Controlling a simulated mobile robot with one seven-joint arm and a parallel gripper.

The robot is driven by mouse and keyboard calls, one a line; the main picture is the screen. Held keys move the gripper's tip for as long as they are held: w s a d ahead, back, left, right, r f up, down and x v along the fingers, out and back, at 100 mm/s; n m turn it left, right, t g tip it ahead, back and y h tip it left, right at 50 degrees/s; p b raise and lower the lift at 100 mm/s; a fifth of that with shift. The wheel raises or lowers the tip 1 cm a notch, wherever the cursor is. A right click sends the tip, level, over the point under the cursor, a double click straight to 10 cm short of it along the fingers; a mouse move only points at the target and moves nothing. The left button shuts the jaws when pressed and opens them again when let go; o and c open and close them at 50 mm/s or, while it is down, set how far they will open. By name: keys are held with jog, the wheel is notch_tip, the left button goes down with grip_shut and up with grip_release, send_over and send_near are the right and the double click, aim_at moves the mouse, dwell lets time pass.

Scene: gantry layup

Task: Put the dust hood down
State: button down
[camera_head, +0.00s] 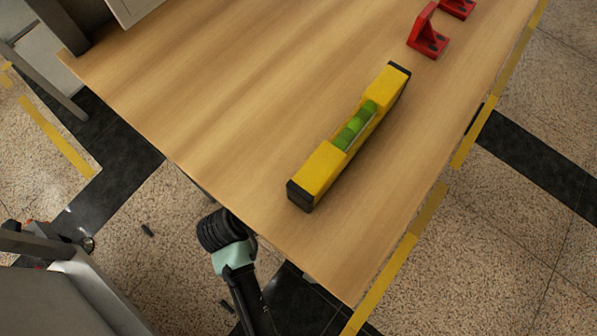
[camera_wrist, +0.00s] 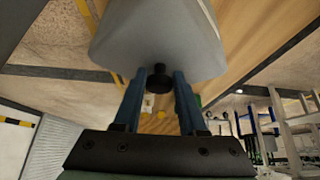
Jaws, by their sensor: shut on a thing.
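The dust hood (camera_wrist: 160,45) is a large pale grey shape with rounded edges at the top of the wrist view. A short black knob (camera_wrist: 158,80) sticks out from it. My gripper (camera_wrist: 160,82) has two blue fingers, one on each side of this knob, and is shut on it. The hood's far side is hidden. Neither the hood nor my gripper can be made out in the head view. The wooden table (camera_head: 240,95) fills the middle of the head view. I cannot tell whether the hood touches anything.
A yellow spirit level (camera_head: 325,165) with black ends lies diagonally on the table. Red brackets (camera_head: 430,42) stand at the far right edge. Shelving (camera_wrist: 290,120) shows at right in the wrist view.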

jog(key=w+d, duration=0.1)
jog(key=w, duration=0.1)
jog(key=w+d+b, duration=0.1)
jog(key=w+d, duration=0.1)
jog(key=shift+w+d, duration=0.15)
jog(key=shift+w, duration=0.2)
notch_tip(320, 180, down, 4)
jog(key=shift+r+b, duration=0.15)
jog(key=shift+b, duration=0.95)
jog(key=shift+r, duration=0.1)
jog(key=shift+c, duration=2.3)
grip_release()
